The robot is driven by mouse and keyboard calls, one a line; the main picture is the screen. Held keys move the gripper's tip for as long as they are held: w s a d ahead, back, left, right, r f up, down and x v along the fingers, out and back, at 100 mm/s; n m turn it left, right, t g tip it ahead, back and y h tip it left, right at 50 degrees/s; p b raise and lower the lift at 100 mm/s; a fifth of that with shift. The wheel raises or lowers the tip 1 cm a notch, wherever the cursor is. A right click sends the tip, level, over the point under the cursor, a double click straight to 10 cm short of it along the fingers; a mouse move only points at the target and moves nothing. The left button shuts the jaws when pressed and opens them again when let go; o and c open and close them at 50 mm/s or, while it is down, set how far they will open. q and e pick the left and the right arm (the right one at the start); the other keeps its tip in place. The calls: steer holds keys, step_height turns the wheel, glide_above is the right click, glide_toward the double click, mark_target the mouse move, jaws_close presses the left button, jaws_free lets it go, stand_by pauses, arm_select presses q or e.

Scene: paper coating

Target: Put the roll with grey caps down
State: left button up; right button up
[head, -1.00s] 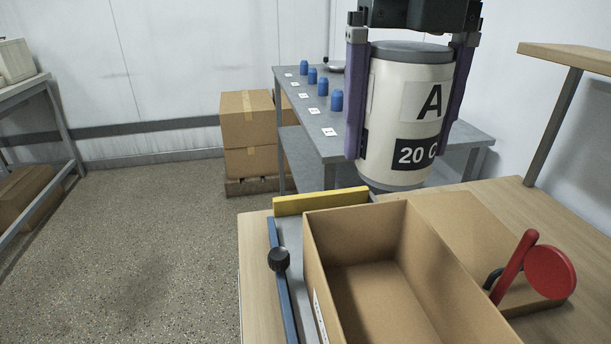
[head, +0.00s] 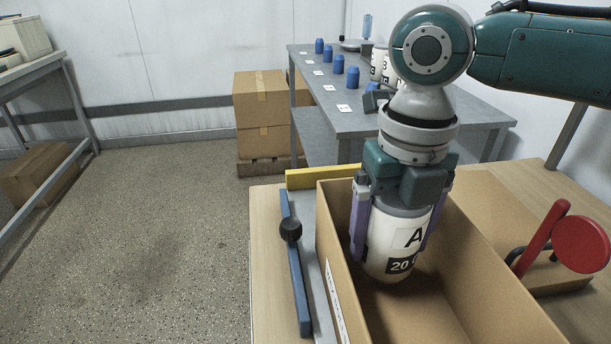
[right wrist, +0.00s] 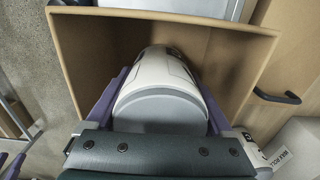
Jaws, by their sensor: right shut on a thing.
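The roll with grey caps (head: 392,247) is white with a black "A" and a dark "20" label. It stands roughly upright inside the open cardboard box (head: 334,232), towards its far end. My right gripper (head: 398,235) is shut on the roll from above, one purple finger on each side. In the right wrist view the roll's grey cap (right wrist: 160,108) shows between the fingers, with the box walls around it. Whether the roll's lower end touches the box floor I cannot tell.
A blue bar with a black knob (head: 291,230) and a yellow strip (head: 318,176) lie beside the box. A red round-headed tool (head: 578,243) is at the right. Behind, a grey table (head: 326,119) holds blue caps, white cards and other white rolls.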

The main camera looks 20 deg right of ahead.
mark_target(386, 253)
step_height(386, 253, down, 3)
steer(key=shift+r, duration=0.2)
steer(key=shift+f, duration=0.2)
steer(key=o, duration=1.3)
steer(key=shift+c, duration=0.2)
steer(key=shift+r, duration=0.6)
step_height(386, 253, up, 11)
steer(key=shift+r+p, duration=0.2)
steer(key=shift+p, duration=0.35)
